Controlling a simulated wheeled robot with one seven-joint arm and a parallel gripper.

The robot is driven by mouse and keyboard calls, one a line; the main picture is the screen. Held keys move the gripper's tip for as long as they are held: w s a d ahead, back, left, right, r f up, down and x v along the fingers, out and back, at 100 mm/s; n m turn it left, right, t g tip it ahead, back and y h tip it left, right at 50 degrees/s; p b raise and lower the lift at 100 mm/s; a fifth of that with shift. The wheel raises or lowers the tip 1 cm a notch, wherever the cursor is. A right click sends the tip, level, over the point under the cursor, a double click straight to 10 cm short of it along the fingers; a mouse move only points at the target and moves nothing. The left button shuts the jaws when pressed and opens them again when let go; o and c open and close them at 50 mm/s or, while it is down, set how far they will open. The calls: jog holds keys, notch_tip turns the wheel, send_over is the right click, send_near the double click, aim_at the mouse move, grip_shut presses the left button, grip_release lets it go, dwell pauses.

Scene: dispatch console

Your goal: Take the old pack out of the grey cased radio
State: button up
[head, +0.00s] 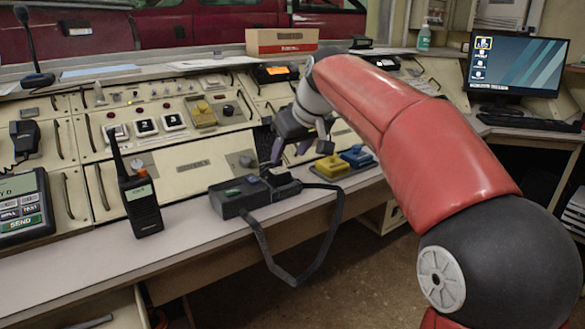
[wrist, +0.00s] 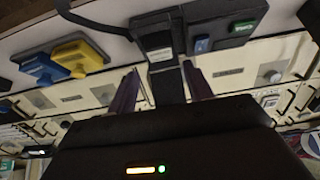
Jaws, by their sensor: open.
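The grey cased radio (head: 240,197) lies on the front ledge of the console, with a green and a blue button on top and a dark strap hanging over the edge. A black block that looks like the old pack (head: 278,176) sits at its right end. In the wrist view the radio (wrist: 225,30) is at the top, and the black block (wrist: 158,45) shows beyond and between the fingers. My gripper (head: 290,150) is open and empty, just above and behind that block; its two purple fingers also show in the wrist view (wrist: 163,85). I see no contact.
A black handheld radio (head: 138,195) stands to the left. The strap (head: 300,270) loops below the ledge. The sloped console panel rises close behind.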

aim_at(279, 170)
jog(key=x, duration=0.7)
jog(key=shift+w+a+f, duration=0.15)
jog(key=shift+w, duration=0.15)
jog(key=c, duration=0.8)
